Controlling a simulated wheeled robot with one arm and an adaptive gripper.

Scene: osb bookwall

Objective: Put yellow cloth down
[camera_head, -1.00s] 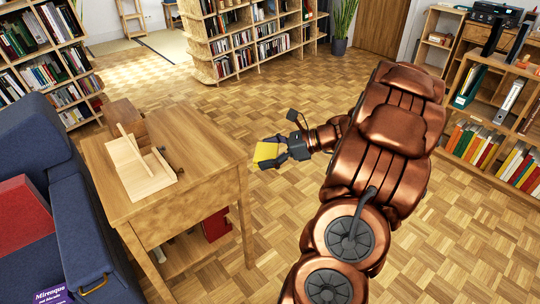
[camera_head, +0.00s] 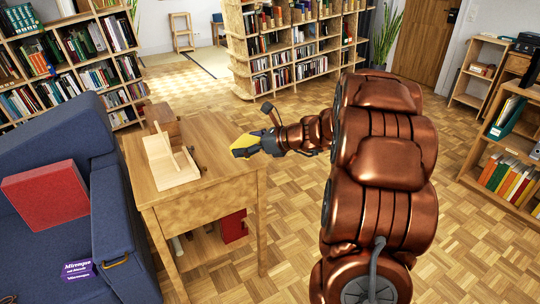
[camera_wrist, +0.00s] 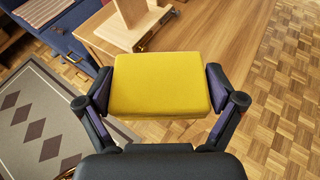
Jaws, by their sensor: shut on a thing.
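The yellow cloth (camera_wrist: 160,83) is a flat yellow block-like piece held level between the two fingers in the wrist view. In the head view the yellow cloth (camera_head: 243,147) shows at the tip of my gripper (camera_head: 258,146). My gripper (camera_wrist: 160,92) is shut on its left and right sides. In the head view the cloth is at the right edge of the wooden side table (camera_head: 217,131). I cannot tell whether it touches the tabletop. The wrist view shows the table edge just beyond and under the cloth.
A light wooden stand (camera_head: 170,165) and a brown block (camera_head: 160,116) are on the table's left part. The table's right part is bare. A blue sofa (camera_head: 120,225) with a red cushion (camera_head: 46,195) stands left. A red object (camera_head: 233,226) sits under the tabletop.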

